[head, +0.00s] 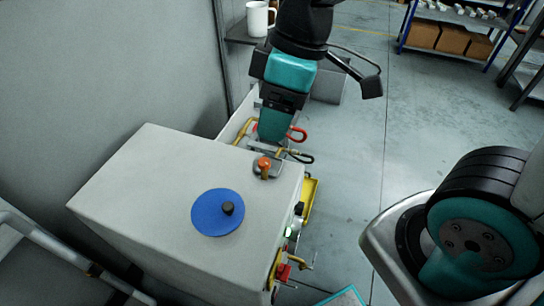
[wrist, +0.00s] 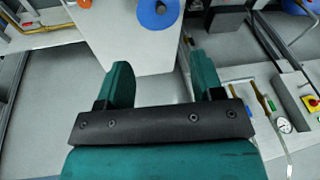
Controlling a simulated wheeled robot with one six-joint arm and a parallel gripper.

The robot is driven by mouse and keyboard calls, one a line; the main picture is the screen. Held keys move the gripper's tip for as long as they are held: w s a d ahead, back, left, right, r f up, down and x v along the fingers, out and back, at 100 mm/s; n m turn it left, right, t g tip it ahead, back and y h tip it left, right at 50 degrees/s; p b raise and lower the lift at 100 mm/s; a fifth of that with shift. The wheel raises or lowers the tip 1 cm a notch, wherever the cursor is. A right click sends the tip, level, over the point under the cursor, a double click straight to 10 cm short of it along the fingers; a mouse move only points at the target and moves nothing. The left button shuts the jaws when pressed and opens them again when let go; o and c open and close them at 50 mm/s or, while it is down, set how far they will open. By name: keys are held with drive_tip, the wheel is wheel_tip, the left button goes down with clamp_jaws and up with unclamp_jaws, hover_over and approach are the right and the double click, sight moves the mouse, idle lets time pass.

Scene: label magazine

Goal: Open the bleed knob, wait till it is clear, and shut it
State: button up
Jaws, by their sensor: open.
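I cannot tell for sure which part is the bleed knob. In the head view an orange-red knob (head: 264,163) stands on a brass stem at the far edge of the grey cabinet top (head: 150,190). A red part (head: 283,272) sits by brass fittings on the cabinet's right side. My gripper (head: 272,128) points down just beyond the orange-red knob, seemingly apart from it. In the wrist view my gripper (wrist: 164,78) has its two teal fingers wide apart, with nothing between them. An orange part (wrist: 84,3) is cut off at the top edge.
A blue disc (head: 207,217) with a black knob lies on the cabinet top. A red loop (head: 298,133) and a yellow tray (head: 309,203) are beyond and beside it. A gauge (wrist: 284,126) and red-yellow switch (wrist: 311,103) show at right.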

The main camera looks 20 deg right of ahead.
drive_tip(key=w+d+f+n+h, duration=0.1)
drive_tip(key=w+f+n, duration=0.3)
drive_tip(key=w, duration=0.3)
drive_tip(key=n+h, duration=0.2)
drive_tip(key=n, duration=0.4)
approach(264, 161)
wheel_tip(264, 161, down, 9)
drive_tip(key=shift+f, duration=0.2)
drive_tip(key=c, duration=0.9)
